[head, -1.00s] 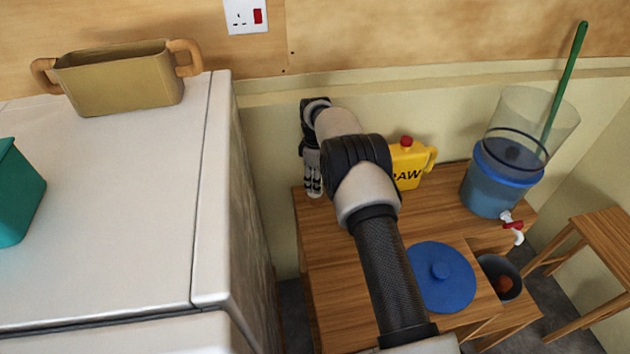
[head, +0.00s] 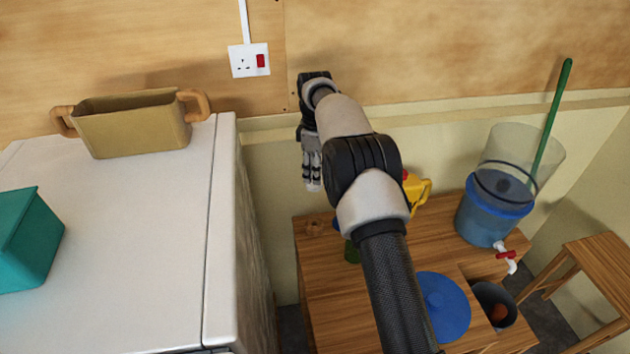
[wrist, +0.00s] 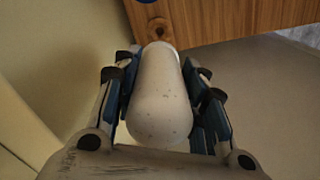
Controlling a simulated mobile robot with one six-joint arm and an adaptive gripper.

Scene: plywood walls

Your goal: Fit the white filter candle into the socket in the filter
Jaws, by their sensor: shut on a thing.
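The white filter candle (wrist: 160,100) fills the middle of the wrist view, its rounded end toward the camera. My gripper (wrist: 160,85) is shut on it, with a finger on each side. In the head view my gripper (head: 312,182) hangs pointing down, above the table's back left corner; the candle is not clear there. The filter (head: 492,215) stands at the back right of the table, apart from my gripper. It has a blue lower part and a clear open upper part with a dark floor (head: 503,186). The socket itself is too small to tell.
A blue lid (head: 442,305), a partly hidden yellow jug (head: 418,190) and a small green thing (head: 353,252) are on the wooden table (head: 325,290). A green stick (head: 552,125) leans in the filter's clear part. A white cabinet (head: 130,250) stands left.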

